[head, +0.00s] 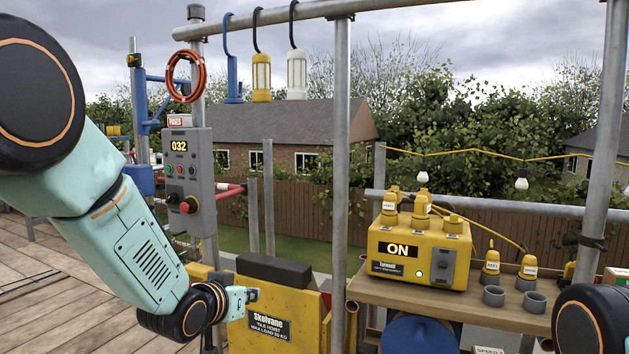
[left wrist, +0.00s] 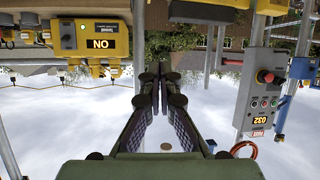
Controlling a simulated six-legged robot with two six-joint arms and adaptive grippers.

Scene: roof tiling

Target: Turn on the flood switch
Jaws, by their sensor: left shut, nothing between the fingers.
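A yellow power box (head: 418,258) sits on the wooden bench. Its display reads ON and a green light is lit. A dark grey switch block (head: 443,264) is on the right of its front; I cannot read a flood label on it. The box also shows upside down in the left wrist view (left wrist: 95,36), at upper left. My left gripper (head: 251,295) is shut and empty, in front of the yellow tile hoist, left of the box and well apart from it. Its fingers meet in the left wrist view (left wrist: 156,75). My right gripper is out of view.
A grey control panel (head: 187,180) reading 032 is on a post at left. The yellow tile hoist (head: 272,315) stands low in the middle. An upright pole (head: 341,150) stands between my left gripper and the box. Yellow plugs (head: 490,262) and grey cups are on the bench (head: 380,290).

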